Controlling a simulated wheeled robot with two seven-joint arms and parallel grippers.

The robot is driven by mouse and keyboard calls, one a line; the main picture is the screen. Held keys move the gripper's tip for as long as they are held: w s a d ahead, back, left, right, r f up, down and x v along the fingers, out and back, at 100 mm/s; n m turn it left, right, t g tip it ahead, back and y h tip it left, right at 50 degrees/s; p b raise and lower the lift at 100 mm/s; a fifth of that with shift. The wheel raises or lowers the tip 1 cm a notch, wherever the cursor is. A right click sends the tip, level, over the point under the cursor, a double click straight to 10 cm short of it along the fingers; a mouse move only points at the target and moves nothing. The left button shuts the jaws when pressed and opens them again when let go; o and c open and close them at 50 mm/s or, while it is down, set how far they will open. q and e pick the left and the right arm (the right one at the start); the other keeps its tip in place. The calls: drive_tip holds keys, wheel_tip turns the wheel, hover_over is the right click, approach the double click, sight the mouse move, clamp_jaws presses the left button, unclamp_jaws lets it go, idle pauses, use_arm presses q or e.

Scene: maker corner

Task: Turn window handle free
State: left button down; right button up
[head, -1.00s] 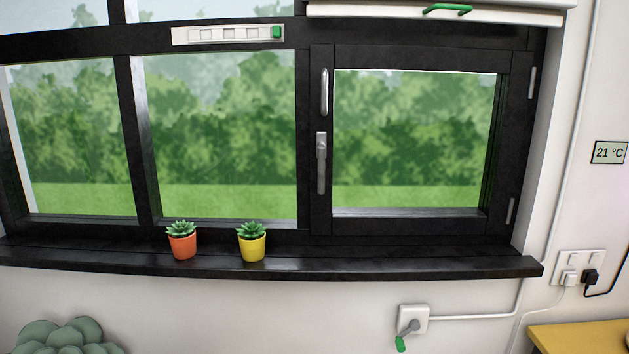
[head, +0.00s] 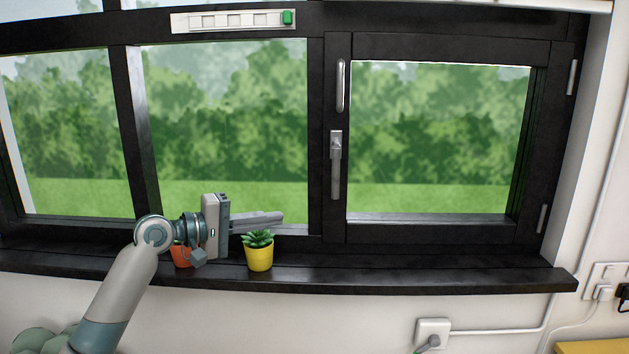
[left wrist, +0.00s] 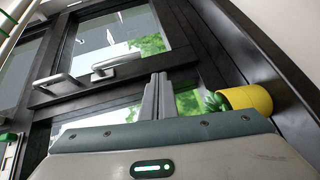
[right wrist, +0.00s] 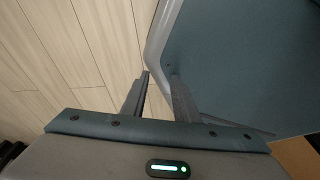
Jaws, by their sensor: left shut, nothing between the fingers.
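The window handle (head: 335,165) is a grey metal lever on the dark frame post left of the right-hand sash. Its lever hangs straight down from its base. The handle also shows in the left wrist view (left wrist: 117,63). My left gripper (head: 282,217) is shut and empty, pointing right, left of and lower than the handle, with a clear gap between them. In the left wrist view its two fingers (left wrist: 157,78) lie together. My right gripper (right wrist: 157,75) is out of the head view; its fingers stand apart with nothing between them, above the floor.
A fixed grey pull bar (head: 341,86) sits above the handle. A yellow pot (head: 259,257) with a succulent stands on the dark sill (head: 420,274) near my left fingers. An orange pot (head: 181,257) is partly hidden by my left arm. The sill to the right is clear.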

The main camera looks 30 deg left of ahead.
sight(334, 169)
use_arm(q)
wheel_tip(334, 169, up, 7)
drive_tip(key=a+t, duration=0.1)
drive_tip(key=a, duration=0.1)
drive_tip(key=shift+a+n+h, duration=0.15)
drive_tip(key=shift+n+h, duration=0.25)
use_arm(e)
drive_tip(key=shift+a, duration=0.2)
use_arm(q)
drive_tip(key=shift+f, duration=0.1)
